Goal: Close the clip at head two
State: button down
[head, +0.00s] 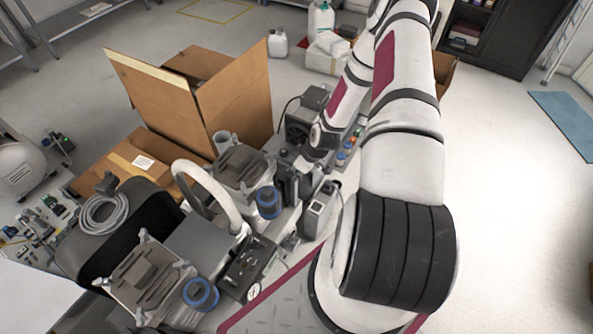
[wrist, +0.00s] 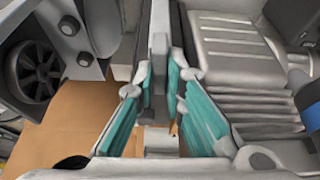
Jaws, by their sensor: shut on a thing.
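Two grey compressor heads show in the head view: a near one (head: 140,275) at the lower left and a farther one (head: 243,168) near the middle. My gripper (head: 290,182) is beside the right side of the farther head. In the wrist view, the teal pads of my gripper (wrist: 162,85) are shut on a narrow grey upright piece (wrist: 159,45), which looks like the clip. The ribbed grey head (wrist: 233,50) is just right of it. The clip is too small and covered to make out in the head view, and its latching cannot be told.
A dark fan housing (wrist: 38,70) stands close to the left of my gripper in the wrist view. Blue-banded filters (head: 269,200), a thick pale hose (head: 210,185) and an open cardboard box (head: 230,105) crowd the machine.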

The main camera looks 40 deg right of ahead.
jog(key=shift+m, duration=0.4)
jog(key=c, duration=1.7)
grip_release()
jog(key=shift+o, duration=0.2)
jog(key=v, duration=1.2)
jog(key=shift+a, duration=0.15)
jog(key=shift+s, duration=0.1)
